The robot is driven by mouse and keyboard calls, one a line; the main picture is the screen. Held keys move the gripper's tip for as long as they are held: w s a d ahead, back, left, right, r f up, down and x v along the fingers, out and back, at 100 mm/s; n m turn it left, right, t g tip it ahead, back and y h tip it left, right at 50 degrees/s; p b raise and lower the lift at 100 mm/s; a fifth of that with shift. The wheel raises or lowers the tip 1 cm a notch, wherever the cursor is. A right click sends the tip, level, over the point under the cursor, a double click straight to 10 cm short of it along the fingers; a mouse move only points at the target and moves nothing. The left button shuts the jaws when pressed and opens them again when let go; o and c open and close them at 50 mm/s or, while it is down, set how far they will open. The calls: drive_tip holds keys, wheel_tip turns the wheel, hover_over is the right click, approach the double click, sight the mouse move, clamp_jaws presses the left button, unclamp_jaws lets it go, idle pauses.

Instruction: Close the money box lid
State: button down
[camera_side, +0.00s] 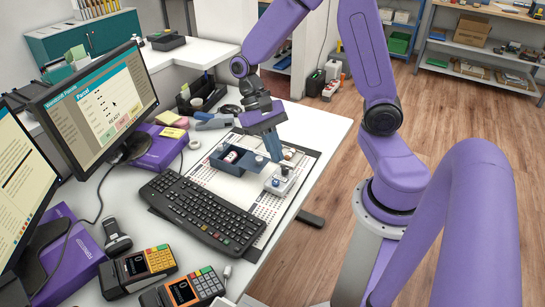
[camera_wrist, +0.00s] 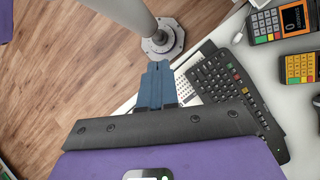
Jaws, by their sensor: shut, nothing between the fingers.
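The money box (camera_side: 229,166) is a small dark blue open box on the white counter, behind the keyboard in the side view. A red and white item (camera_side: 232,157) shows inside it. I cannot clearly make out its lid, as my gripper stands close to the box's right side. My gripper (camera_side: 276,158) points down there with blue fingers together and empty. I cannot tell whether it touches the box. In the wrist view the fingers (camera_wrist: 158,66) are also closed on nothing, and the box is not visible.
A black keyboard (camera_side: 205,212) lies in front, with two card terminals (camera_side: 140,270) nearer. A monitor (camera_side: 98,100) stands at left. The counter's right edge is close by.

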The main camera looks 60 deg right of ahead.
sight(253, 159)
drive_tip(key=w+d+f+m+t+y, duration=0.1)
drive_tip(key=w+d+f+m+y, duration=0.35)
drive_tip(key=d+m, duration=0.4)
drive_tip(key=w+d+f+m+t+y, duration=0.1)
drive_tip(key=w+d+f+m+y, duration=0.35)
drive_tip(key=m, duration=0.75)
drive_tip(key=s+d+f+m+t+y, duration=0.25)
drive_tip(key=d+f+m+t, duration=0.3)
drive_tip(key=d+m, duration=0.3)
drive_tip(key=s+d+f+m+t+y, duration=0.1)
drive_tip(key=s+d+f+m+t, duration=0.35)
drive_tip(key=d+m+t, duration=0.35)
drive_tip(key=shift+m+g+h, duration=0.25)
drive_tip(key=shift+m+g, duration=0.1)
drive_tip(key=shift+m, duration=0.05)
drive_tip(key=x, duration=1)
drive_tip(key=shift+w+a+f, duration=0.1)
drive_tip(key=shift+w+f, duration=0.1)
drive_tip(key=shift+w, duration=0.1)
drive_tip(key=shift+w+a+f, duration=0.1)
drive_tip(key=shift+w+a, duration=0.05)
drive_tip(key=shift+w, duration=0.4)
drive_tip(key=shift+w+a+f, duration=0.15)
drive_tip(key=shift+w+a, duration=0.05)
drive_tip(key=shift+w, duration=0.4)
drive_tip(key=shift+w+a+f, duration=0.1)
drive_tip(key=shift+w+f, duration=0.05)
drive_tip(key=shift+w, duration=0.75)
